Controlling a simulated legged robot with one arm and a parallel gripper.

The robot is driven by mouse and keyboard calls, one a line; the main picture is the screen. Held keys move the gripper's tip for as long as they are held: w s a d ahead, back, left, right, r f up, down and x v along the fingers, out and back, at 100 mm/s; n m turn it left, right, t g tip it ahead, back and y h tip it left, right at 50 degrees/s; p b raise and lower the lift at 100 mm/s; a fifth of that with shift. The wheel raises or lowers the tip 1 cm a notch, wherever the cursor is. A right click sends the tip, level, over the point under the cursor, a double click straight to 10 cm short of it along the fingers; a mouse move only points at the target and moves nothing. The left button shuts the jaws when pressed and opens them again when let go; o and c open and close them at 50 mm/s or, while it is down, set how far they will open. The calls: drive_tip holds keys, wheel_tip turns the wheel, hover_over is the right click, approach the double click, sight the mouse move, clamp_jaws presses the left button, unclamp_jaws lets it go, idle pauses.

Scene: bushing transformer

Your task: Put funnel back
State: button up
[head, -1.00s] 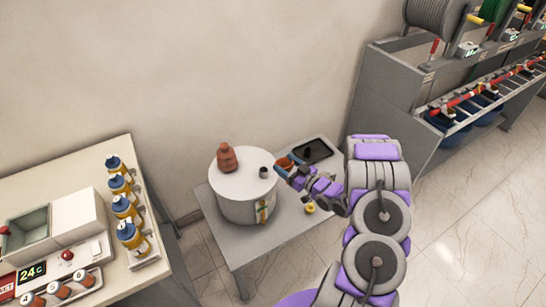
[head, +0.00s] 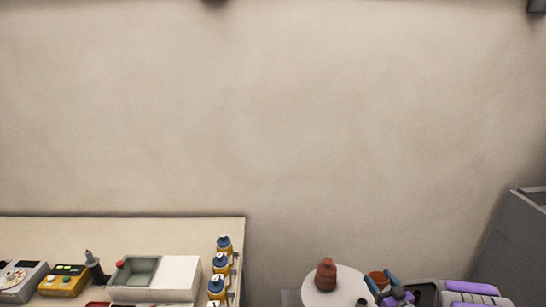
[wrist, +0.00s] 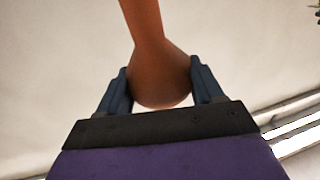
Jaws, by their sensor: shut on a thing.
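The orange-brown funnel (wrist: 146,25) fills the top middle of the wrist view, its wide end between the two blue fingers of my gripper (wrist: 160,78). My gripper is shut on it. In the head view the funnel (head: 377,279) shows small at the bottom, beside my gripper (head: 392,290). It is right of the white round transformer (head: 318,294), which is cut off by the lower edge. A brown bushing (head: 326,275) stands upright on the transformer's top. I cannot tell whether the funnel touches anything below.
A dark tray (head: 424,291) lies right of my gripper, partly hidden by my arm. A bench (head: 120,228) at left holds a grey-and-white box (head: 180,277), meters and several blue-and-yellow bottles (head: 222,262). A grey cabinet (head: 515,245) stands at far right. Bare wall lies behind.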

drive_tip(key=w+a+r+m+h, duration=0.1)
drive_tip(key=w+a+r, duration=0.35)
drive_tip(key=r, duration=0.25)
drive_tip(key=w+a+r+m+h, duration=0.1)
drive_tip(key=w+a+r+h, duration=0.1)
drive_tip(key=w+a+r, duration=0.3)
drive_tip(key=a+r+h, duration=0.1)
drive_tip(key=a+r, duration=1.1)
drive_tip(key=r, duration=0.2)
drive_tip(key=s+f+m+h, duration=0.3)
drive_tip(key=s+m+h, duration=0.1)
drive_tip(key=s, duration=0.7)
drive_tip(key=shift+h, duration=0.8)
drive_tip(key=shift+d, duration=0.1)
